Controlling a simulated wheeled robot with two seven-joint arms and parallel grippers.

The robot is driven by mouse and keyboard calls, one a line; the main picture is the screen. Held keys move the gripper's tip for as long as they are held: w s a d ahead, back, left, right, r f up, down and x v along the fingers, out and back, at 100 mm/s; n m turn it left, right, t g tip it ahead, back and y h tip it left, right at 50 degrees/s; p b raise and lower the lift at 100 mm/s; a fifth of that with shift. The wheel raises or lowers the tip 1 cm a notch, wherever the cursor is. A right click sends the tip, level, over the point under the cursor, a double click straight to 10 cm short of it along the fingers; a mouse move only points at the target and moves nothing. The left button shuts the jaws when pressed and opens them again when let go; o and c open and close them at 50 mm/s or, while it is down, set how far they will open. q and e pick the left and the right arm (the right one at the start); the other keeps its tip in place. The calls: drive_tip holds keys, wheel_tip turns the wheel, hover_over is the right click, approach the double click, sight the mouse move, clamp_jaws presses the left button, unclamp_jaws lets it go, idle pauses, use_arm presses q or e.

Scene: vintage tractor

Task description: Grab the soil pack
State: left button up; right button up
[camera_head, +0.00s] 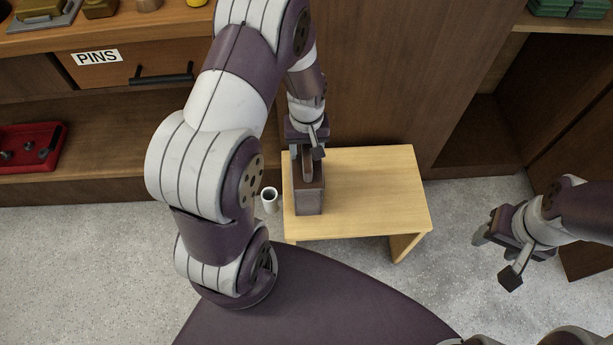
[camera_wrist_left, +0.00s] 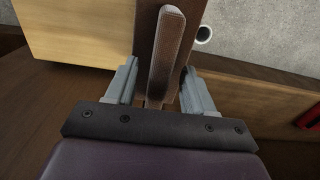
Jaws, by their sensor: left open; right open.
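A brown pack, which I take to be the soil pack (camera_head: 309,198), stands upright on the small wooden table near its left edge. It has a lighter, narrow raised top. In the left wrist view the pack (camera_wrist_left: 166,50) runs up from between the fingers. My left gripper (camera_head: 307,150) is over the pack's top and pointing down. The left gripper (camera_wrist_left: 159,88) is open, with one finger on each side of the narrow top; gaps show beside it. My right gripper (camera_head: 497,256) is open and empty, over the floor right of the table.
The small table (camera_head: 375,190) is bare to the right of the pack. A white cup-like cylinder (camera_head: 269,199) stands just left of the table. Behind are a wooden cabinet with a drawer labelled PINS (camera_head: 135,68) and a red tray (camera_head: 30,147) on a low shelf.

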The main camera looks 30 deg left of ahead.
use_arm(q)
wheel_tip(320, 180, down, 2)
drive_tip(key=shift+f, duration=0.1)
clamp_jaws()
idle(1.3)
